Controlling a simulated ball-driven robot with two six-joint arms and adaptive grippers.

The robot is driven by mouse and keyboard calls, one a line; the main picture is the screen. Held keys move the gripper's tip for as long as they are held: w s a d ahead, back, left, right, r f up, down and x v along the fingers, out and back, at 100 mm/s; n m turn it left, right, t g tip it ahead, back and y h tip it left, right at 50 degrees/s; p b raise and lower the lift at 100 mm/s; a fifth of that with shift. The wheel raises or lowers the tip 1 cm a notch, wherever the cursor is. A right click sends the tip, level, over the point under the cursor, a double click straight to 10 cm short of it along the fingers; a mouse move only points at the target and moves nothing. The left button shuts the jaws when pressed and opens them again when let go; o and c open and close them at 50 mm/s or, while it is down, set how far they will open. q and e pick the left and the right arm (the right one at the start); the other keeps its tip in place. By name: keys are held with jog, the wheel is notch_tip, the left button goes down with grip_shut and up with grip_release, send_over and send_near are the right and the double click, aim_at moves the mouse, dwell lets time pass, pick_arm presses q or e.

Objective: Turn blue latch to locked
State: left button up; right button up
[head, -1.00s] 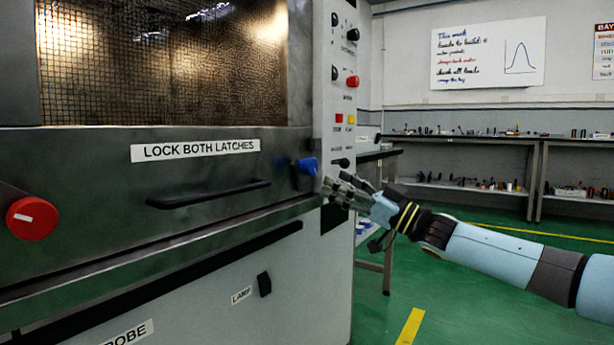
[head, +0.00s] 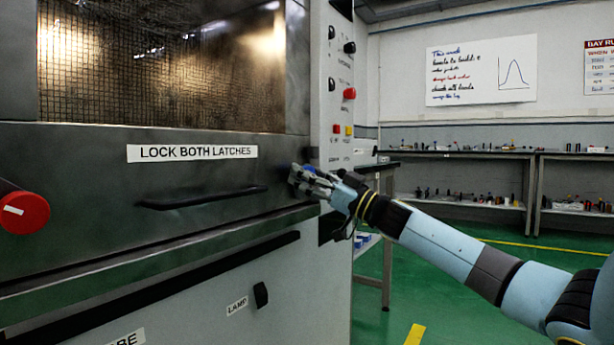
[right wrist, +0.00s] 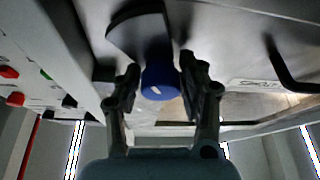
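The blue latch (right wrist: 161,80) is a round blue knob with a short white mark, on the right side of the oven door. In the head view only a bit of blue (head: 309,169) shows behind my right gripper (head: 303,180). In the right wrist view the fingers of my right gripper (right wrist: 160,72) stand open on both sides of the knob, very near it. I cannot tell whether they touch it. My left gripper is not in view.
A red latch (head: 22,212) sticks out at the door's left. A dark bar handle (head: 203,198) runs below the "LOCK BOTH LATCHES" label (head: 192,152). A control panel (head: 340,90) rises beside the door.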

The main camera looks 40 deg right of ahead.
jog(key=c, duration=0.6)
jog(key=shift+f, duration=0.1)
